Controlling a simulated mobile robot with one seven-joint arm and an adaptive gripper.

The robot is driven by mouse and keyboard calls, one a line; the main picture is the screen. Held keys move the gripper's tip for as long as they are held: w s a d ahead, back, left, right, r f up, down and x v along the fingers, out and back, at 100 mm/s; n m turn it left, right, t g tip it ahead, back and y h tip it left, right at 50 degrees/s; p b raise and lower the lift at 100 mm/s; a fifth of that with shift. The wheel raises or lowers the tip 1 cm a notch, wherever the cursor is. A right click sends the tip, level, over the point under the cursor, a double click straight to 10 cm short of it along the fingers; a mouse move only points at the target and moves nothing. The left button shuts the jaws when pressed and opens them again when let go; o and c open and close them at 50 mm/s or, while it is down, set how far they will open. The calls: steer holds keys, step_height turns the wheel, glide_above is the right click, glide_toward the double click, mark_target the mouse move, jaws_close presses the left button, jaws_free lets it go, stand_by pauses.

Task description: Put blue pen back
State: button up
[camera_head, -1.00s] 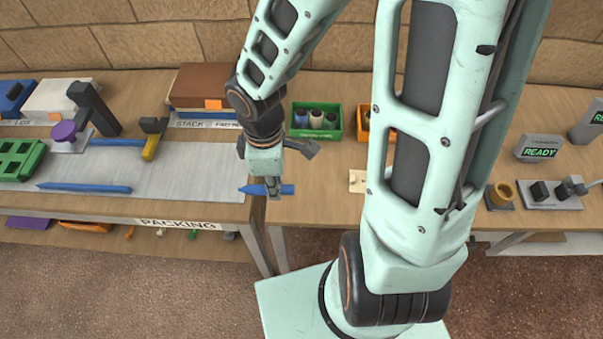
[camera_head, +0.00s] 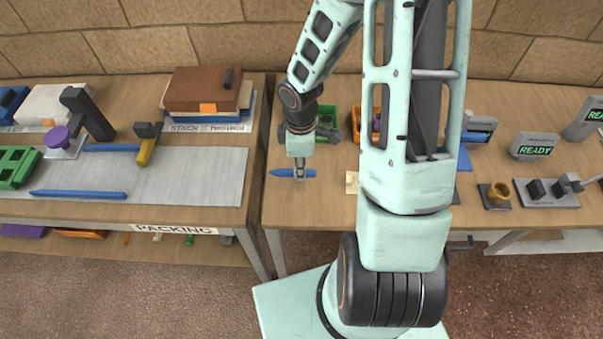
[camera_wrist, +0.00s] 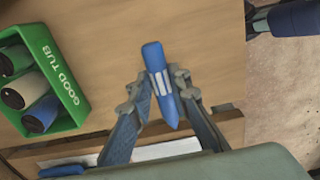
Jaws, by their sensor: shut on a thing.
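My gripper (camera_head: 299,174) is shut on a blue pen (camera_head: 280,172) over the left end of the right table. In the wrist view, my gripper (camera_wrist: 158,92) has a finger on each side of the pen (camera_wrist: 153,58), which has white marks on its side. I cannot tell whether the pen touches the table. Another blue pen (camera_head: 78,194) lies along the front of the grey packing mat, and one more (camera_head: 112,147) lies further back on the mat.
A green tub (camera_wrist: 68,92) marked GOOD TUB holds several cylinders, left of the pen in the wrist view. The left table has a stack with a brown box (camera_head: 198,90) and a yellow-and-black tool (camera_head: 148,146). A gap separates the tables. A small tan card (camera_head: 352,182) lies right of the gripper.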

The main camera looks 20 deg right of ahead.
steer(key=shift+w+d+f, duration=0.15)
steer(key=shift+d+f, duration=0.05)
steer(key=shift+f, duration=1.55)
steer(key=shift+f, duration=0.1)
steer(key=o, duration=0.9)
steer(key=shift+o, duration=0.2)
step_height(320, 180, up, 12)
steer(key=shift+r+p, duration=0.15)
steer(key=shift+p, duration=0.75)
